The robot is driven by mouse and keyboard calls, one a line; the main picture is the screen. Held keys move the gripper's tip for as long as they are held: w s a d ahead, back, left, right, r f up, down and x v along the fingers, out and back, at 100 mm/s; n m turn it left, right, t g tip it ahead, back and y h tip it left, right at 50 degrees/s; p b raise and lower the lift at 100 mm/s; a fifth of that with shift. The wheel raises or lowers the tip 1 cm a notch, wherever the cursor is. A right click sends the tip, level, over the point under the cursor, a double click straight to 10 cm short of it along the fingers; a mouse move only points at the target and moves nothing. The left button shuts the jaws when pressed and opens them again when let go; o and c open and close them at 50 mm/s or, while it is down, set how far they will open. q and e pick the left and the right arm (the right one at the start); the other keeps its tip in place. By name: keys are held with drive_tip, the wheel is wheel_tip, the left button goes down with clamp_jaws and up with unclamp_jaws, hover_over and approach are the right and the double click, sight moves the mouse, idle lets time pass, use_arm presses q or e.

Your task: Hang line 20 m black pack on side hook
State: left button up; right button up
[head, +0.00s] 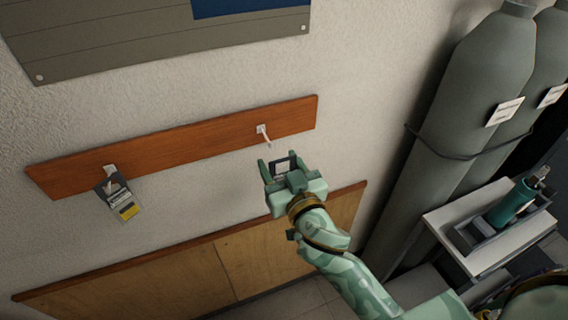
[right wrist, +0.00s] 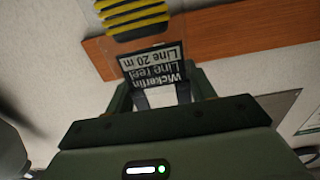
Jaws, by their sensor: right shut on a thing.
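My right gripper (head: 280,166) is shut on the line pack (head: 285,164), just below and right of the empty white hook (head: 264,134) on the board. A gap shows between pack and hook. In the right wrist view the pack's black label (right wrist: 153,67) reads "Wickerlin Line reel Line 20 m" upside down. Yellow and black bands (right wrist: 133,16) show on the pack beyond the label. The pack's far end is out of frame there. My left gripper is not in view.
The wooden board (head: 190,148) has a second hook at left, with another pack (head: 119,201) hanging. A grey panel (head: 120,40) is above and wood panelling (head: 180,268) below. Grey cylinders (head: 465,90) and a white stand (head: 480,245) with a tray are at right.

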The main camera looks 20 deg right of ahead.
sight(268, 144)
drive_tip(key=shift+w+a+f+b, duration=0.15)
drive_tip(key=shift+w+b, duration=0.25)
drive_tip(key=shift+w, duration=1.55)
drive_tip(key=shift+w+d+f+b, duration=0.1)
drive_tip(key=shift+w+b, duration=0.3)
drive_tip(key=shift+w, duration=1.5)
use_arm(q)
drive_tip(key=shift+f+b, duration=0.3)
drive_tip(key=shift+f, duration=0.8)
use_arm(e)
drive_tip(key=shift+w+a+f, duration=0.1)
drive_tip(key=shift+w+f, duration=0.25)
drive_tip(key=shift+w, duration=0.45)
drive_tip(key=o, duration=1.1)
